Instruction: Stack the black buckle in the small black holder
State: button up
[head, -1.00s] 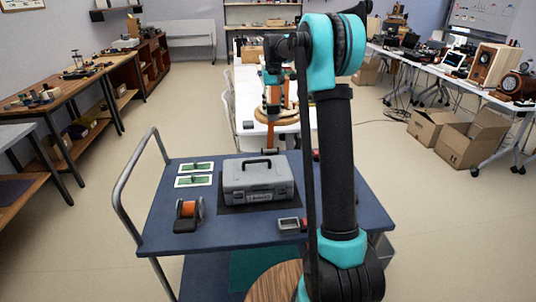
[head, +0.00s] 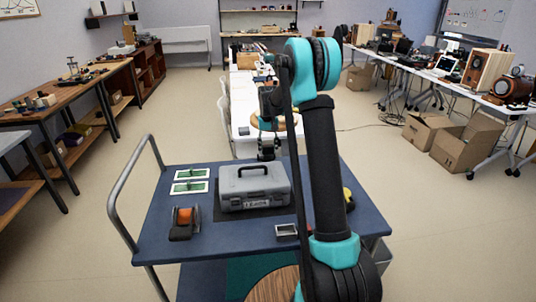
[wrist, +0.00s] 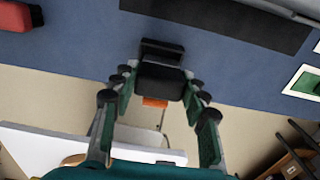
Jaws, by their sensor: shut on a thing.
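The black buckle (wrist: 162,82) is a dark, blocky piece between the green-padded fingers of my gripper (wrist: 160,95) in the wrist view. My gripper is shut on it, above the cart's far edge. In the head view, my gripper (head: 268,150) is small and dark behind the toolbox, and the buckle cannot be told apart from the fingers. A small dark open box with a pale rim (head: 287,231), which looks like the small black holder, lies on the cart's near right, beside my arm. The gripper is well apart from it.
The blue cart top (head: 240,232) carries a grey toolbox (head: 254,188) on a dark mat, two green-and-white cards (head: 190,181) and an orange-and-black tape dispenser (head: 184,222). A yellow thing (head: 348,197) shows beside my arm. A red thing (wrist: 38,14) shows in the wrist view. Bare surface lies before the toolbox.

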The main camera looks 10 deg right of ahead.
aim_at(268, 153)
jog(key=shift+f, duration=1.45)
jog(key=shift+f, duration=0.25)
jog(key=o, duration=1.2)
notch_tip(268, 153, up, 12)
jog(key=shift+r, duration=0.2)
jog(key=s+d, duration=0.1)
jog(key=s, duration=0.5)
jog(key=s+f+t, duration=0.1)
jog(key=s, duration=0.6)
jog(key=s+d+t, duration=0.1)
jog(key=s, duration=0.6)
jog(key=shift+s+d+f, duration=0.15)
jog(key=shift+d+f, duration=0.05)
jog(key=shift+d, duration=0.15)
jog(key=s+f, duration=0.3)
jog(key=s, duration=0.4)
jog(key=s+d+f+t, duration=0.1)
jog(key=s+f, duration=0.2)
jog(key=s, duration=0.4)
jog(key=s+f+t, duration=0.1)
jog(key=s+f, duration=0.2)
jog(key=s, duration=0.4)
jog(key=shift+s+d, duration=0.2)
